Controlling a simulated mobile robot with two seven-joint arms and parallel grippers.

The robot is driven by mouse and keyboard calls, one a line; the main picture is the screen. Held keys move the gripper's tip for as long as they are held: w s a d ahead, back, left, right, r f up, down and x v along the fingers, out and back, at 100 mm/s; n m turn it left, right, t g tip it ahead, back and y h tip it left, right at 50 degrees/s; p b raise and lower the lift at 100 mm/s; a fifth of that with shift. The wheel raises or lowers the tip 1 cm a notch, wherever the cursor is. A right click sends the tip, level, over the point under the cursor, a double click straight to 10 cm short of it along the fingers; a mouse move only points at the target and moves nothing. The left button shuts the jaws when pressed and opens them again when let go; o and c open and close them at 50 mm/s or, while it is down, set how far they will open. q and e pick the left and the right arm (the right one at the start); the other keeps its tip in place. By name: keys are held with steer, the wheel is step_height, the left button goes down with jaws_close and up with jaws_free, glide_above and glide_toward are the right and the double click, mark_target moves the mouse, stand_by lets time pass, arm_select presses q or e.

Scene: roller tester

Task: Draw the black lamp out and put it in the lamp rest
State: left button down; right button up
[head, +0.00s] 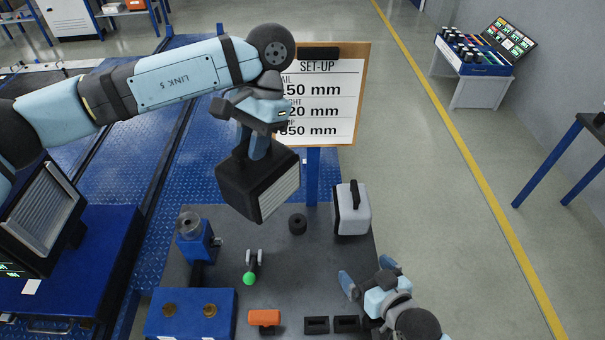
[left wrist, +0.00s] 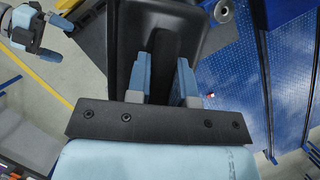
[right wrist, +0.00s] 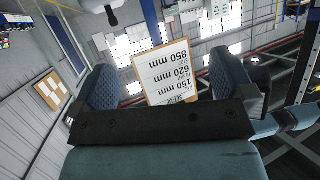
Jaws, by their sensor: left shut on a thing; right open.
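The black lamp (head: 236,184), a dark box with a pale ribbed face, hangs tilted in the air above the back left of the dark work table (head: 290,268). My left gripper (head: 258,150) is shut on its handle from above. In the left wrist view the fingers (left wrist: 165,85) close on the handle, with the lamp's black body (left wrist: 128,40) around it. My right gripper (head: 368,277) is open and empty over the table's right edge; in the right wrist view nothing is between its fingers (right wrist: 168,88). I cannot tell which thing is the lamp rest.
A grey lamp-like box (head: 352,212) with a black handle stands at the table's back right. A black ring (head: 298,224), a green-knobbed tool (head: 250,276), an orange block (head: 264,317), a blue box (head: 175,322) and black holders (head: 316,325) are nearby. The set-up board (head: 345,95) stands behind.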

arm_select(q)
steer(key=shift+w, duration=0.1)
arm_select(e)
steer(key=w+a+r+n+y, duration=0.1)
steer(key=w+a+r+y, duration=0.15)
steer(key=r, duration=0.45)
steer(key=w+a+r+n+y, duration=0.2)
steer(key=w+a+r, duration=0.15)
steer(key=r, duration=0.35)
steer(key=n+g+y, duration=0.1)
steer(key=n+y, duration=0.3)
glide_toward(257, 162)
step_height(257, 162, up, 3)
steer(key=d, duration=0.2)
steer(key=shift+g, duration=0.4)
steer(key=x, duration=1.1)
steer(key=shift+s+a+r, duration=0.1)
steer(key=shift+a+r, duration=0.05)
steer(key=shift+a, duration=0.4)
steer(key=c, duration=1)
arm_select(q)
steer(key=c, duration=0.9)
jaws_free()
arm_select(e)
steer(key=shift+r, duration=0.1)
